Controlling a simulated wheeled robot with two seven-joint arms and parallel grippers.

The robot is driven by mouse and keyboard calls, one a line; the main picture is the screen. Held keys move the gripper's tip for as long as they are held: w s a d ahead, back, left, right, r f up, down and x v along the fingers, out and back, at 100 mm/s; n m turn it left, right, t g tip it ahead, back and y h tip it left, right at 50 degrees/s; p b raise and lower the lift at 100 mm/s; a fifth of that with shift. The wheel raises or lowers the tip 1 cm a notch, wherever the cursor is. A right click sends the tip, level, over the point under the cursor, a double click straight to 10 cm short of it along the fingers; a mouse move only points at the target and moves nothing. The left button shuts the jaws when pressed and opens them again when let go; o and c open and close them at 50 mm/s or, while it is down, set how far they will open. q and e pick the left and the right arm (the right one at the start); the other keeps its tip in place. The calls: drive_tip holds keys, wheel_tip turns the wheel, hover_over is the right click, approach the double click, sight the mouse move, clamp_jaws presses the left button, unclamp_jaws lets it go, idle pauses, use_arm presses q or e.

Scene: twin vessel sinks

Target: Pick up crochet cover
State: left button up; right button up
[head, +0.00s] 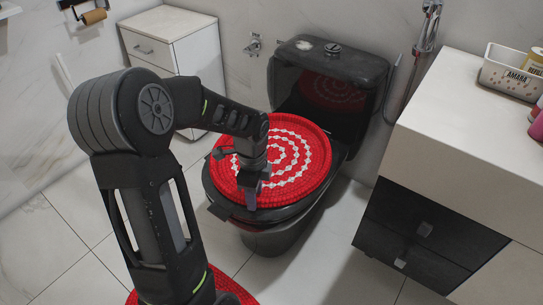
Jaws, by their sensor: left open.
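The crochet cover (313,173) is round and red with white rings. It lies on the closed lid of the black toilet (334,84). My left arm reaches in from the left, and my left gripper (250,203) points down at the cover's near-left part. The gripper hides a piece of the cover. I cannot tell from this view whether the fingers touch it. The left gripper is open. My right gripper is not in view.
A white cabinet (168,42) stands behind on the left. A counter (470,115) with dark drawers is on the right and holds a white basket (505,72). A hand sprayer (430,25) hangs on the wall. A red mat (235,288) lies on the floor.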

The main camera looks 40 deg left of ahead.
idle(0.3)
use_arm(q)
clamp_jaws()
idle(0.3)
